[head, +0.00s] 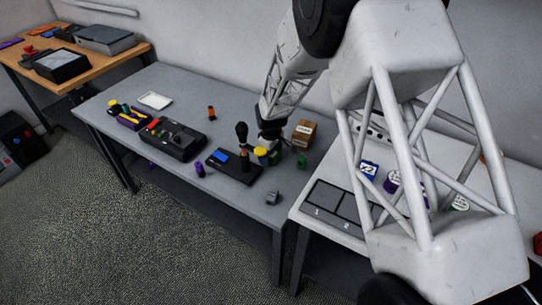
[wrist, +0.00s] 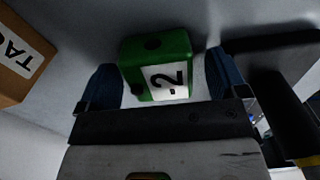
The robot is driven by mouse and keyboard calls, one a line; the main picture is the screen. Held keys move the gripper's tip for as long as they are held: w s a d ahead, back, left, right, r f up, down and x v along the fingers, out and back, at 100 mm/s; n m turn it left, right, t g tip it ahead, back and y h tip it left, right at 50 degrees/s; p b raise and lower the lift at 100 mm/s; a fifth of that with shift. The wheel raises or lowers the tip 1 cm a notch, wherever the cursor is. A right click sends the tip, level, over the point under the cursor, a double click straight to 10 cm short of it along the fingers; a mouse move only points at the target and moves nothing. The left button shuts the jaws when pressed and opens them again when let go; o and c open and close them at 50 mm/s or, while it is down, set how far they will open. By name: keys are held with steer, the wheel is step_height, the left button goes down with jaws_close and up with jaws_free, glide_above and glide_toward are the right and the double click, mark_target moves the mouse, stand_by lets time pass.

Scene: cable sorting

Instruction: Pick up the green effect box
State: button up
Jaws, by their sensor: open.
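The green effect box (wrist: 157,48) is in the upper middle of the wrist view, with a dark round spot on top and a white label marked "-2". My gripper (wrist: 163,78) is open, its two blue fingertips on either side of the box. I cannot tell whether they touch it. In the head view my gripper (head: 271,137) is low over the right part of the grey table. Small green things show near it, one below it (head: 275,158) and one to its right (head: 302,160). I cannot tell which is the box.
A cardboard box (head: 304,133) stands close to my gripper on the right. A black device with a blue screen (head: 235,166) and a yellow-topped item (head: 261,152) are close by on the left. A grey numbered tray (head: 325,198) lies on the right table.

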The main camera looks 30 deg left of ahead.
steer(key=c, duration=1.1)
steer(key=shift+r, duration=0.1)
steer(key=shift+r, duration=4.95)
